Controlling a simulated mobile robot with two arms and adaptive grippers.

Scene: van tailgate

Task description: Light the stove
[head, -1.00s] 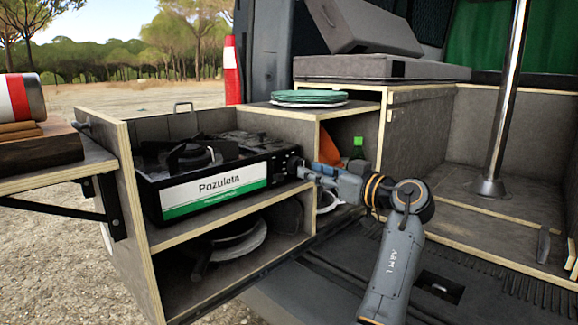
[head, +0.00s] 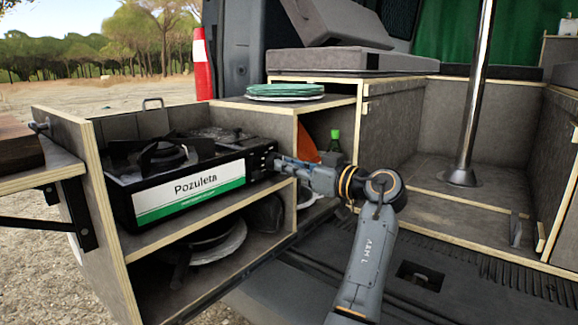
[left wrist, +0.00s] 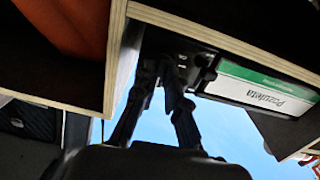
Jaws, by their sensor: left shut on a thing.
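The camping stove, black with a white and green "Pozuleta" front (head: 190,190), sits on the upper shelf of the pull-out wooden unit. Its burner (head: 165,155) shows no visible flame. My left gripper (head: 279,164) is at the right end of the stove's front, shut on the stove knob, which its fingers hide. In the left wrist view, the gripper (left wrist: 168,68) reaches the dark control panel beside the stove's label (left wrist: 262,92), which appears upside down. My right gripper is out of view.
Green plates (head: 285,90) rest on the cabinet right of the stove. A green-capped bottle (head: 335,142) and an orange item (head: 306,140) stand in the compartment below. A pan (head: 215,245) lies on the lower shelf. A metal post (head: 475,90) rises at right.

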